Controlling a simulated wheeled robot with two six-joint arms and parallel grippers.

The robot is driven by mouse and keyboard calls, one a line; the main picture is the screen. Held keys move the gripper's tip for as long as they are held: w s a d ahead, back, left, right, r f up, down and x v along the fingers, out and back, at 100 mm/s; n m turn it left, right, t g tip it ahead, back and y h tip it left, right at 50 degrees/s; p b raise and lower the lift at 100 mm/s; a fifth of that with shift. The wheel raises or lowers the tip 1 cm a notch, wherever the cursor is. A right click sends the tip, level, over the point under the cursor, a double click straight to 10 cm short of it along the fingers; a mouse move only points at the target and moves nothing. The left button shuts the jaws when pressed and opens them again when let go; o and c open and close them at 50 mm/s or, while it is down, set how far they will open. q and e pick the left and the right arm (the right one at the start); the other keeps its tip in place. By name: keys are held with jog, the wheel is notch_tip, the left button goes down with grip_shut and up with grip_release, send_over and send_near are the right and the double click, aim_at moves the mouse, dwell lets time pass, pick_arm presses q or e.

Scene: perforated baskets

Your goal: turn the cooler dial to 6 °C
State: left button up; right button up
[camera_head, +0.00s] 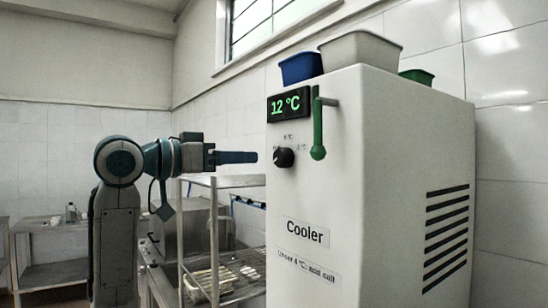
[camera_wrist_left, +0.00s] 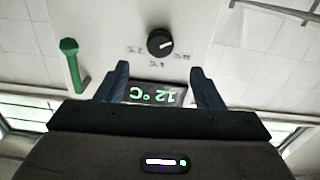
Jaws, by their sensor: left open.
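The white cooler (camera_head: 315,205) stands at the right in the head view, with a "Cooler" label on its front. Its black dial (camera_head: 284,157) sits below a green display (camera_head: 289,104) that reads 12 °C. The dial also shows in the left wrist view (camera_wrist_left: 160,43), where the picture is upside down; its white mark points to one side, and the small labels around it are too blurred to read surely. My left gripper (camera_head: 257,157) is open and empty, just left of the dial and apart from it. Its fingers (camera_wrist_left: 157,84) show on both sides of the display in the wrist view. My right gripper is out of view.
A green-handled lever (camera_head: 318,135) hangs on the cooler right of the dial. Blue (camera_head: 301,68), white (camera_head: 360,50) and green (camera_head: 417,76) baskets stand on top. A metal rack (camera_head: 214,235) is below my left arm. A notice below the cooler's label mentions 4 °C.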

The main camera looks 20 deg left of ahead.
aim_at(278, 159)
pick_arm(q)
jog(key=p+x, duration=0.3)
jog(key=x, duration=0.5)
jog(key=shift+w+d+r, duration=0.1)
jog(key=shift+w+d, duration=0.15)
jog(key=shift+w, duration=0.05)
jog(key=shift+w+d, duration=0.2)
jog(key=shift+w, duration=0.1)
jog(key=c, duration=1)
